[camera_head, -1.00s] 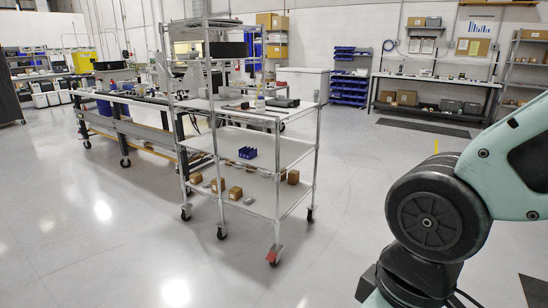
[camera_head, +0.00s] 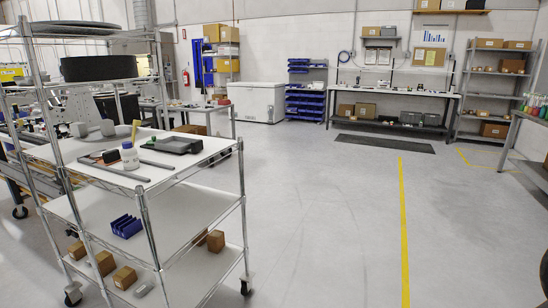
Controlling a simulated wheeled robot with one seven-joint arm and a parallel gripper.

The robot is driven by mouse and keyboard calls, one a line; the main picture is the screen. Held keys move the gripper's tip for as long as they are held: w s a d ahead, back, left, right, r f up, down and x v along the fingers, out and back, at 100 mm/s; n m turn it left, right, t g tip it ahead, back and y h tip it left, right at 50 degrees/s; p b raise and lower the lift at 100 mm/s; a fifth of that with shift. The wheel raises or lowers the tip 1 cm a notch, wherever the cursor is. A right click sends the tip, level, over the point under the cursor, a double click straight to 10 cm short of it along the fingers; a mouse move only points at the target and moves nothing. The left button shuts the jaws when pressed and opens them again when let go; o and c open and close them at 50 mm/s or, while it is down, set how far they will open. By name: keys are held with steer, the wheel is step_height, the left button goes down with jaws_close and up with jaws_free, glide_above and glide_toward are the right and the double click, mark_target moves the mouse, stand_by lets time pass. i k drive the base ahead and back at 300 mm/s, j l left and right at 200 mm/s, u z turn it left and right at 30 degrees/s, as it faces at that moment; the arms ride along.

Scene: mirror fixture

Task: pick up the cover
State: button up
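I cannot tell for sure which object is the cover. Two grey blocks (camera_head: 78,130) stand further back on that shelf. A large round dark piece (camera_head: 98,68) sits on the cart's upper level. My gripper is not in view, so its state does not show.
Lower cart shelves hold a blue bin (camera_head: 126,226) and several cardboard boxes (camera_head: 124,277). A white chest (camera_head: 258,101), a blue bin rack (camera_head: 305,101) and a workbench (camera_head: 392,95) stand at the back. Open floor with a yellow line (camera_head: 403,220) lies right of the cart.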

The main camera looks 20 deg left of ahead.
mark_target(153, 139)
steer(key=i+u, duration=0.1)
steer(key=i, duration=0.5)
steer(key=i+l+u, duration=0.1)
steer(key=i, duration=0.5)
steer(key=i+l+u, duration=0.15)
steer(key=i, duration=0.4)
steer(key=i+u, duration=0.25)
steer(key=u, duration=0.15)
steer(key=i+u, duration=0.25)
steer(key=u, duration=0.2)
steer(key=i+l+u, duration=0.1)
steer(key=i+u, duration=0.15)
steer(key=u, duration=0.15)
steer(key=i+l+u, duration=0.2)
steer(key=u, duration=0.25)
